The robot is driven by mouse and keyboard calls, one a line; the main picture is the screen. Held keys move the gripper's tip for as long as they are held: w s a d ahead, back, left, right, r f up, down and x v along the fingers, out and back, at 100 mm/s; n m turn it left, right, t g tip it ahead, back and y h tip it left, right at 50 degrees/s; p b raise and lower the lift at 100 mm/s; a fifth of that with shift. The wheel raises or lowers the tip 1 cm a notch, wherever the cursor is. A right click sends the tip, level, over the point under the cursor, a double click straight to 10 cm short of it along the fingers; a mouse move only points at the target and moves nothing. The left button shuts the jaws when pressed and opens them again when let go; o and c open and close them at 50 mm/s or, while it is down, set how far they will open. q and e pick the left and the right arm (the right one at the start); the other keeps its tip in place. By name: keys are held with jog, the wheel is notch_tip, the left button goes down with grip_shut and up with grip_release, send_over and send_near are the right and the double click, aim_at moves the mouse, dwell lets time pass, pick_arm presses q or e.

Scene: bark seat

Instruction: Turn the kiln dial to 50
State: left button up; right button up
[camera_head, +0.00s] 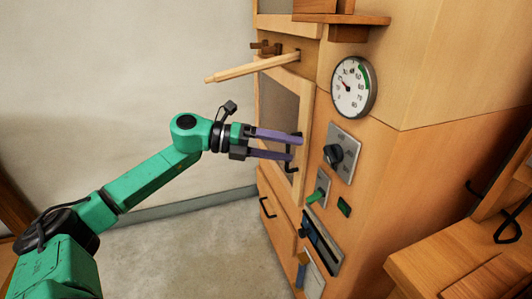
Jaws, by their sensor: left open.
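The kiln (350,215) is a tall wooden cabinet on the right side of the head view. Its black dial knob (333,154) sits on a square grey plate on the front face. My right gripper is not in view.
A wooden rod (250,68) sticks out to the left above my gripper. Below the dial are a green switch (318,193) and a dark slotted panel (323,242). A wooden bench (455,265) stands at lower right. The floor (190,255) at lower middle is clear.

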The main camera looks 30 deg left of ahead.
pick_arm(q)
jog(key=b+v, duration=0.2)
jog(key=v, duration=0.3)
jog(key=shift+a, duration=0.15)
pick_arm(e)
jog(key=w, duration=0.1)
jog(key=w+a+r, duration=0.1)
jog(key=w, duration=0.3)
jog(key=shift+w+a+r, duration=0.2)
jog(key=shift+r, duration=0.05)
